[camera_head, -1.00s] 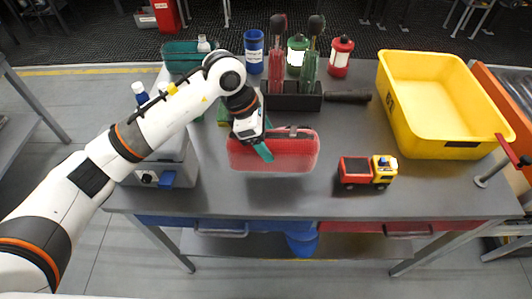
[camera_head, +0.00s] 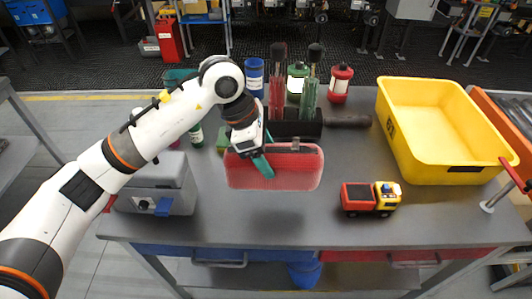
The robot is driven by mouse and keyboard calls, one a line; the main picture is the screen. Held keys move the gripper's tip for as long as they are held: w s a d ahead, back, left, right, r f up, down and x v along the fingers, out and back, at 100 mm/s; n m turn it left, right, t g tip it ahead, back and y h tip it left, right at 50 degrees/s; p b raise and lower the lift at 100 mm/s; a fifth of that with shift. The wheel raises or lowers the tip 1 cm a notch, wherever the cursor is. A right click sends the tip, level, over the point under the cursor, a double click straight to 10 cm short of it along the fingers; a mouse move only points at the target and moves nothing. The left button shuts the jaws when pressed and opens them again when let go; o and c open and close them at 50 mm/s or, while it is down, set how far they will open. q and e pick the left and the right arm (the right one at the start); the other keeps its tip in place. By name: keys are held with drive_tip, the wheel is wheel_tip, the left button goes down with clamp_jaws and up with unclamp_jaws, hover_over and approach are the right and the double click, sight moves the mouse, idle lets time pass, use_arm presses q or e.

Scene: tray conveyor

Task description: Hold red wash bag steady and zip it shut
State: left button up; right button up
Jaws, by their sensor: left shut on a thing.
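The red wash bag (camera_head: 295,172) is at the middle of the table, with a dark strip along its top edge. My left gripper (camera_head: 260,160), with teal fingers, is at the bag's upper left part, shut on it. The bag seems held slightly above the table, with a faint shadow below it. The fingers and wrist hide part of its top edge. I cannot make out the zip slider or how far the zip is closed. My right gripper is not in view.
A black holder (camera_head: 295,128) with red and green tools stands close behind the bag. A red and yellow toy truck (camera_head: 370,198) is to the right. A yellow crate (camera_head: 440,165) fills the back right. A grey box (camera_head: 160,180) is at the left. The front table is clear.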

sight(266, 183)
use_arm(q)
wheel_tip(266, 183, down, 9)
drive_tip(key=b, duration=0.9)
drive_tip(key=shift+f, duration=0.15)
drive_tip(key=shift+f+b, duration=0.3)
drive_tip(key=shift+b, duration=0.1)
drive_tip(key=o, duration=1.2)
drive_tip(key=shift+c, duration=0.2)
drive_tip(key=c, duration=1.2)
drive_tip(key=shift+o, duration=0.2)
